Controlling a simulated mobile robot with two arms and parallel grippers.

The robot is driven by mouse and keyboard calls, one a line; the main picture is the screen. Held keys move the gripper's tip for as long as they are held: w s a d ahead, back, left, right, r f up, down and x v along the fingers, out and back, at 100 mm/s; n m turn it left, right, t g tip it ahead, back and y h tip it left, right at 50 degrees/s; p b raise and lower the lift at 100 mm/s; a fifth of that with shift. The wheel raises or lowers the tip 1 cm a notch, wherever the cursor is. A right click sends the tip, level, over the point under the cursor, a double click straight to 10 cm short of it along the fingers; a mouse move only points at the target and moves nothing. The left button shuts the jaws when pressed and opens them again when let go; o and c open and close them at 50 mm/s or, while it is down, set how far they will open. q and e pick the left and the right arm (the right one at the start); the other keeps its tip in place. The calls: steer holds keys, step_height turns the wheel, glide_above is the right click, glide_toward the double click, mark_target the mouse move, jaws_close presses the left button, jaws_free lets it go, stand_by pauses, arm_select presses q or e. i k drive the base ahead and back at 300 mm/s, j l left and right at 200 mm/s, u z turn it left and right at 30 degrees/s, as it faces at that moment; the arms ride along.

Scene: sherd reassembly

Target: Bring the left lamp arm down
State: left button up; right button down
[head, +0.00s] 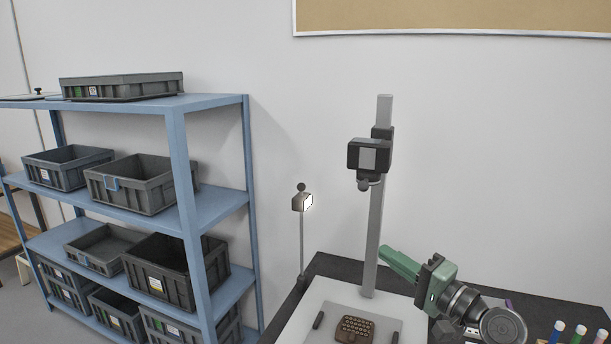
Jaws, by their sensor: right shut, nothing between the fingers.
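The left lamp (302,203) is a small box-shaped head with a bright face turned right. It sits near the top of a thin upright post, with a dark round knob above the head, so it stands raised. The post rises by the left edge of the dark table. My right gripper (389,253) has green fingers that are shut and empty. It is right of the stand column, lower than the lamp head and well apart from it. My left gripper is out of view.
A grey column (376,235) carrying a dark camera (369,156) stands between my right gripper and the lamp. A brown pitted piece (355,328) lies on the pale base board (312,298). Blue shelving (178,150) with grey crates fills the left. Colour-capped tubes (580,331) stand at lower right.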

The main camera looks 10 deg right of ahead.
mark_target(300, 201)
steer(key=i, duration=1.15)
